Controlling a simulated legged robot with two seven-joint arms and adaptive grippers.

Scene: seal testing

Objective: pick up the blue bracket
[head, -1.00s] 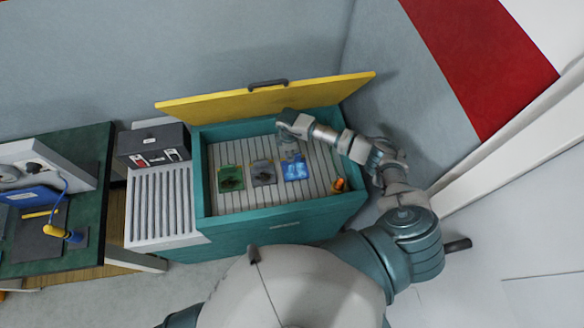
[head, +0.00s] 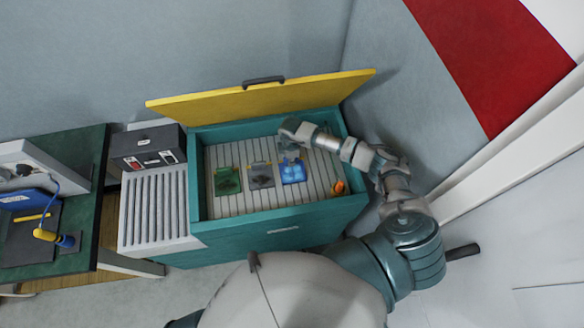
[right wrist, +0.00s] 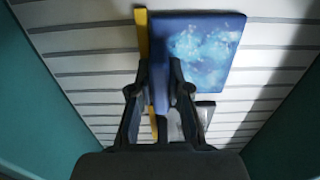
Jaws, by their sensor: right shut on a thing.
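The blue bracket (head: 293,172) is in the teal chest (head: 195,190), the rightmost of three coloured pieces on its slatted floor. In the right wrist view the blue bracket (right wrist: 205,50) shows a mottled pale-blue face, with a yellow strip (right wrist: 142,35) along its left side. My right gripper (head: 290,156) reaches down at the bracket's far edge. In the right wrist view my right gripper's fingers (right wrist: 161,75) are shut on a narrow blue part of the bracket. I cannot tell whether the bracket is clear of the floor. My left gripper is not in view.
A green piece (head: 227,181) and a grey piece (head: 261,175) lie left of the bracket. An orange item (head: 339,187) is near the right wall. The chest's yellow lid (head: 262,98) stands open behind. A dark box (head: 148,147) and workbench (head: 85,215) are at left.

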